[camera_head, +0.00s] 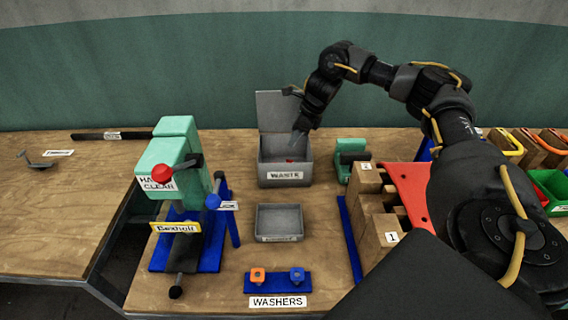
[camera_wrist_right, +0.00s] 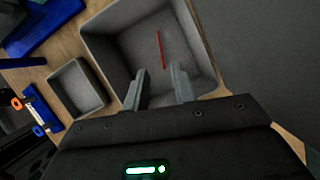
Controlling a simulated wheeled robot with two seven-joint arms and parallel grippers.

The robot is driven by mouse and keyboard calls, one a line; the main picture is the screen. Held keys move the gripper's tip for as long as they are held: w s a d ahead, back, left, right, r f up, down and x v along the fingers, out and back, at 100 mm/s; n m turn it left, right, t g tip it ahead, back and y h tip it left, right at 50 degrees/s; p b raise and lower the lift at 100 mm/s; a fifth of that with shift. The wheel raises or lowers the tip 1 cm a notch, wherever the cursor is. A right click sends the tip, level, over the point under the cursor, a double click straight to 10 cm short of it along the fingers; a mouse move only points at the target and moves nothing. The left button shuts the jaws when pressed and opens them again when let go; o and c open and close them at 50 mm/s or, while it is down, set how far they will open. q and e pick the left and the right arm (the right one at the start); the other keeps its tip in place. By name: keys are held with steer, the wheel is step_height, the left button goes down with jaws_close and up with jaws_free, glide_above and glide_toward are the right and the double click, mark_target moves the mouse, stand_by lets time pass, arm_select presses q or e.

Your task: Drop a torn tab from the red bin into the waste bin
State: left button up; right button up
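The grey waste bin (camera_head: 284,177), labelled WASTE, stands at the back middle of the table with its lid raised. My right gripper (camera_head: 298,140) is over its opening, pointing down. In the right wrist view, the fingers (camera_wrist_right: 160,88) are apart with nothing between them. A thin red strip, the torn tab (camera_wrist_right: 161,50), shows beyond the fingertips against the inside of the waste bin (camera_wrist_right: 112,50). I cannot tell whether it rests on the floor. A bit of red also shows inside the bin in the head view. I cannot clearly make out the red bin. My left gripper is out of view.
A green press (camera_head: 178,150) on a blue base stands left of the waste bin. A smaller grey tray (camera_head: 280,236) and a washer holder (camera_head: 278,282) sit in front. Wooden blocks (camera_head: 367,210) and a red sloped piece (camera_head: 408,190) are to the right, beside my arm.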

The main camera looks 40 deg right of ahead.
steer(key=shift+r, duration=0.1)
steer(key=v, duration=1)
steer(key=shift+r, duration=0.35)
steer(key=shift+d, duration=0.1)
